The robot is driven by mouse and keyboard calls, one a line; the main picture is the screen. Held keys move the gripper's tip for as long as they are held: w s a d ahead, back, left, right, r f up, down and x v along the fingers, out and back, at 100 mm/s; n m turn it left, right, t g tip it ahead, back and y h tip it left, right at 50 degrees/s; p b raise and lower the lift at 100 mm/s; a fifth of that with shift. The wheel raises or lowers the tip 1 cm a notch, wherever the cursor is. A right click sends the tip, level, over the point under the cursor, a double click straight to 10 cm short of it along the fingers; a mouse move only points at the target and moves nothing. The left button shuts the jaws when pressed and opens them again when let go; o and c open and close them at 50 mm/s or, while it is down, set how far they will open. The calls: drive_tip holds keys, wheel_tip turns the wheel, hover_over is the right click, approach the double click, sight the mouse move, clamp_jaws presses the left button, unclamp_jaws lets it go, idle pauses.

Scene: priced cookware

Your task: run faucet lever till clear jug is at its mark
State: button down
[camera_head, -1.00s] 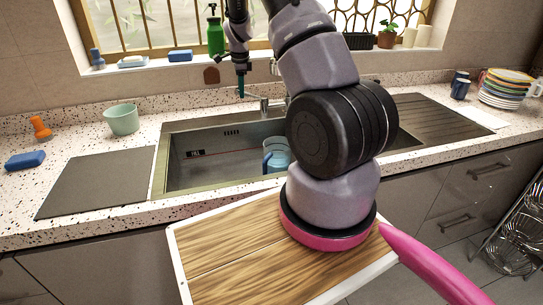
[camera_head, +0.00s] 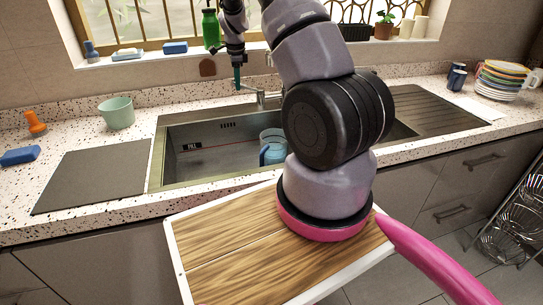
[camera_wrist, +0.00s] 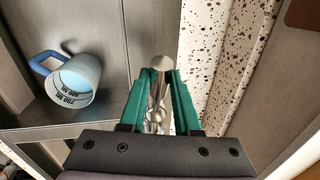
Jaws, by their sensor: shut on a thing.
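The clear jug (camera_head: 272,142), with a blue handle, stands in the sink left of my arm. In the wrist view the jug (camera_wrist: 80,78) shows printed 750 ML and 500 ML marks and a bluish tint inside. I cannot read the water level against its mark. My gripper's green fingers (camera_wrist: 158,82) are shut on the metal faucet lever (camera_wrist: 160,64), which stands between them. In the head view my gripper (camera_head: 238,78) is at the faucet (camera_head: 258,94) behind the sink. I cannot make out a water stream.
A FILL label (camera_head: 190,147) shows on the sink (camera_head: 158,160). A green bottle (camera_head: 210,28) on the sill is close to my gripper. Stacked plates (camera_head: 500,80) stand right.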

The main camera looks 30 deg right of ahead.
drive_tip(key=shift+c, duration=1.9)
unclamp_jaws()
wheel_tip(320, 180, up, 7)
drive_tip(key=s, duration=0.1)
drive_tip(key=shift+a, duration=0.15)
drive_tip(key=shift+s, duration=0.1)
wheel_tip(320, 180, up, 11)
drive_tip(key=s, duration=0.2)
drive_tip(key=shift+a+f, duration=0.15)
drive_tip(key=shift+a, duration=0.15)
